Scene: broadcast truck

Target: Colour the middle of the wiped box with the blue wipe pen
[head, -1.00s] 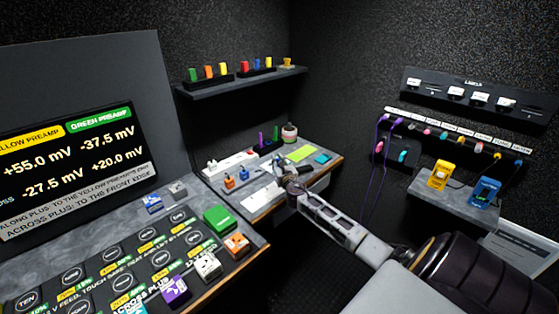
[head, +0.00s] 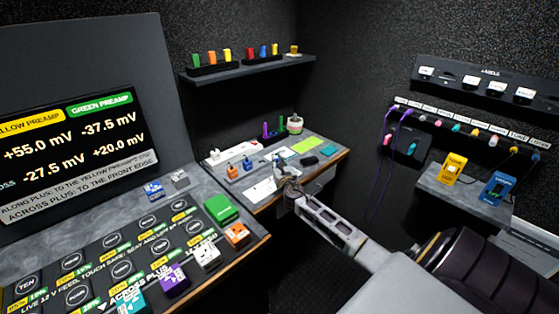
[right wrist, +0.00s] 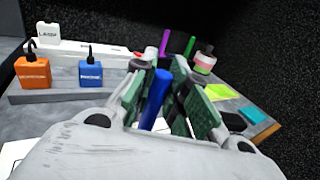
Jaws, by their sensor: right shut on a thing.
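My right gripper (head: 283,180) is over the front part of the small back desk, close to a white card (head: 259,191). In the right wrist view the gripper (right wrist: 155,112) is shut on the blue wipe pen (right wrist: 154,98), which stands tilted between the green pads. The pen's tip is hidden behind my gripper's pale body, so I cannot tell whether it touches the card. Only a sliver of the card (right wrist: 12,155) shows there, and I cannot make out the wiped box. My left gripper is not in view.
A purple pen (right wrist: 165,42) and a green pen (right wrist: 188,46) stand behind. Orange (right wrist: 33,73) and blue (right wrist: 91,72) tagged blocks are at left. A dark block (head: 309,160), green sheet (head: 306,145) and teal pad (head: 327,151) lie right of the gripper.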

